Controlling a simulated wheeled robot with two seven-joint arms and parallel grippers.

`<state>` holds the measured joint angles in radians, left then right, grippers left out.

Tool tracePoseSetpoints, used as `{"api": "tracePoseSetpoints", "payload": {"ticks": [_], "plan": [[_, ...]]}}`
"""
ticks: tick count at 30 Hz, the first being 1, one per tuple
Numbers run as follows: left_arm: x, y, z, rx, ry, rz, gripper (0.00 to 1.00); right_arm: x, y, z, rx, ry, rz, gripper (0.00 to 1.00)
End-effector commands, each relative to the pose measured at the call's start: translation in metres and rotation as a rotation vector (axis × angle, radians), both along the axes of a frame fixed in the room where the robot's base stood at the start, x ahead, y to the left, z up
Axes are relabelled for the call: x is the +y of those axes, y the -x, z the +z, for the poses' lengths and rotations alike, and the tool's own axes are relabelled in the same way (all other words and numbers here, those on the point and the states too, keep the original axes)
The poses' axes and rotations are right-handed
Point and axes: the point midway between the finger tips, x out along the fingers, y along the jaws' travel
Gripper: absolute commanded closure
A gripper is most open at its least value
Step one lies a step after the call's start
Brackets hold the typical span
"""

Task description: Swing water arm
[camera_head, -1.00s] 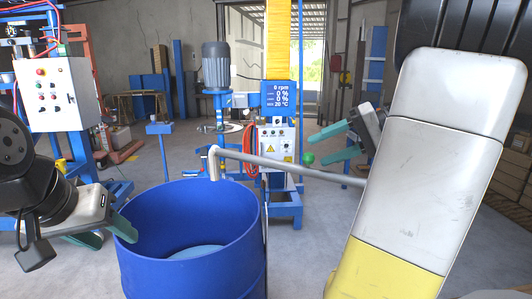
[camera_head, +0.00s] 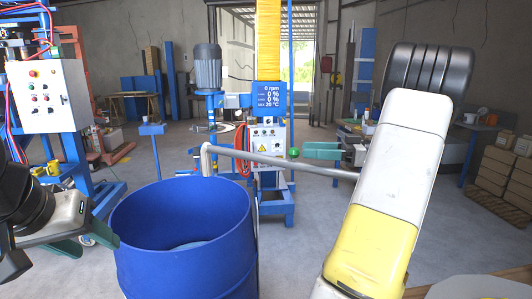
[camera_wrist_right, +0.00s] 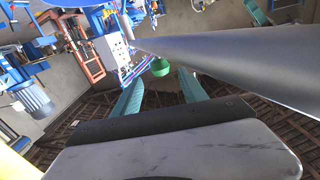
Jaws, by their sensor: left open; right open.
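The water arm (camera_head: 280,162) is a grey pipe in the head view. It runs from behind my right arm to a downturned spout at the rim of the blue drum (camera_head: 185,238). My right gripper (camera_head: 308,150) is open with teal fingers, just above the pipe in the picture. In the right wrist view the pipe (camera_wrist_right: 235,65) passes close to the lens, beside the open fingers (camera_wrist_right: 155,88) and not between them. A green ball (camera_head: 293,153) appears just beyond the fingertips, also in the wrist view (camera_wrist_right: 160,66). My left gripper (camera_head: 98,228) is open and empty, left of the drum.
The mixer control box (camera_head: 267,142) and its motor (camera_head: 208,68) stand behind the drum. A white button cabinet (camera_head: 47,97) stands at the left. Cardboard boxes (camera_head: 495,165) are stacked at the right. Open floor lies around the drum.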

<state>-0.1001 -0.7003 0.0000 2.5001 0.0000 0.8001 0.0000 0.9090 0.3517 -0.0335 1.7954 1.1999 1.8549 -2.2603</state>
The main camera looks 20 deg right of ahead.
Motion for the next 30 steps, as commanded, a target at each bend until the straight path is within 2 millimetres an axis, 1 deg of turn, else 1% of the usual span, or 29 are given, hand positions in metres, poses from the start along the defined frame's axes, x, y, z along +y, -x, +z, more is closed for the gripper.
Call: {"api": "tracePoseSetpoints", "payload": {"ticks": [5, 8, 15, 18, 22, 30], "plan": [[0.000, 0.000, 0.000, 0.000, 0.000, 0.000, 0.50, 0.009, -0.005, -0.002, -0.053, 0.016, 0.013, 0.50], [0.000, 0.000, 0.000, 0.000, 0.000, 0.000, 0.50, 0.020, -0.011, -0.002, -0.055, 0.016, 0.015, 0.50], [0.000, 0.000, 0.000, 0.000, 0.000, 0.000, 0.50, 0.055, -0.028, -0.002, -0.052, 0.017, 0.014, 0.50], [0.000, 0.000, 0.000, 0.000, 0.000, 0.000, 0.50, 0.065, -0.034, -0.002, -0.052, 0.017, 0.013, 0.50], [0.000, 0.000, 0.000, 0.000, 0.000, 0.000, 0.50, 0.072, -0.038, -0.002, -0.052, 0.016, 0.012, 0.50], [0.000, 0.000, 0.000, 0.000, 0.000, 0.000, 0.50, 0.073, -0.038, -0.002, -0.051, 0.016, 0.011, 0.50]]}}
